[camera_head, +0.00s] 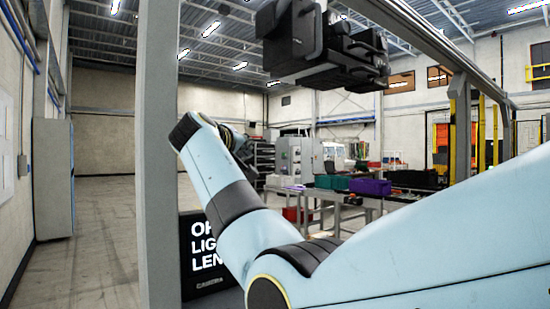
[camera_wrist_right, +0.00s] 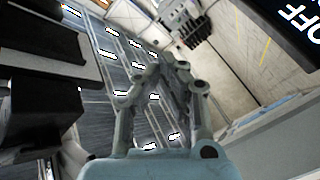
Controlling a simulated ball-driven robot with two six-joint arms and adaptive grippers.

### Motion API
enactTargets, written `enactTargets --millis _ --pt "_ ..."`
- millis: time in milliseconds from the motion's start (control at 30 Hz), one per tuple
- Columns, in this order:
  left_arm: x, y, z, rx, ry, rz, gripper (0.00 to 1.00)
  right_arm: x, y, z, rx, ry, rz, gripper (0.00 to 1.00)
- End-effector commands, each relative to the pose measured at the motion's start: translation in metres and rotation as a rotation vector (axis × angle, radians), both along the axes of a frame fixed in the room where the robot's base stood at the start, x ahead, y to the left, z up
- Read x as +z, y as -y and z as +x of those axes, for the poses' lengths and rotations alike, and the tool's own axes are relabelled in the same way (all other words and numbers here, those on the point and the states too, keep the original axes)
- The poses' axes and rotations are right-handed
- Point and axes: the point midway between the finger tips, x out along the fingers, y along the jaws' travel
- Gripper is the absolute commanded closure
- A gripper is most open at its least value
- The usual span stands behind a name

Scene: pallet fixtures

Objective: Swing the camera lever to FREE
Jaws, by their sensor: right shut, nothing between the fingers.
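The black camera unit (camera_head: 322,48) hangs high at the top middle of the head view. I cannot make out its lever or a FREE mark. My right gripper (camera_head: 245,150) is at the end of the raised arm, below and left of the camera unit and apart from it in the picture. In the wrist view its fingers (camera_wrist_right: 176,66) meet at the tips, shut and empty. A dark blocky body (camera_wrist_right: 45,75) stands left of the fingers there; I cannot tell whether it is the camera unit. My left gripper is out of view.
A grey post (camera_head: 158,150) stands left of my right arm. A black sign (camera_head: 205,250) with white lettering is partly behind the arm. A black panel reading OFF (camera_wrist_right: 292,28) is in the wrist view's corner. Tables with bins (camera_head: 370,187) are far behind.

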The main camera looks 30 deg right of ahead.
Motion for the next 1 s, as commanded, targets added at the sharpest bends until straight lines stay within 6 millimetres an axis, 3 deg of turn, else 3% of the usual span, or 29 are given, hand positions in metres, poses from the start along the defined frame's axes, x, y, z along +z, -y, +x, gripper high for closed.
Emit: enactTargets --millis 33,100,200,300,400,567,1000 --pt "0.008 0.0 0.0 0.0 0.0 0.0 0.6 0.074 -0.006 0.002 -0.025 0.064 -0.054 1.0" --pt "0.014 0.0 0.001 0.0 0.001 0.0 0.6 0.156 -0.013 -0.004 -0.068 0.136 -0.131 1.0" --pt "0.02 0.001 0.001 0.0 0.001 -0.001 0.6 0.255 -0.024 -0.024 -0.127 0.225 -0.223 1.0" --pt "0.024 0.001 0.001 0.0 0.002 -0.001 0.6 0.327 -0.034 -0.046 -0.177 0.292 -0.291 1.0" --pt "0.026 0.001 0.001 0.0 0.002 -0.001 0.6 0.372 -0.041 -0.065 -0.212 0.335 -0.334 1.0" --pt "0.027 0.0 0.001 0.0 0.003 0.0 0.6 0.398 -0.046 -0.077 -0.235 0.362 -0.362 1.0" --pt "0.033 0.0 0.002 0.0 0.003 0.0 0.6 0.403 -0.038 -0.075 -0.237 0.361 -0.363 1.0"
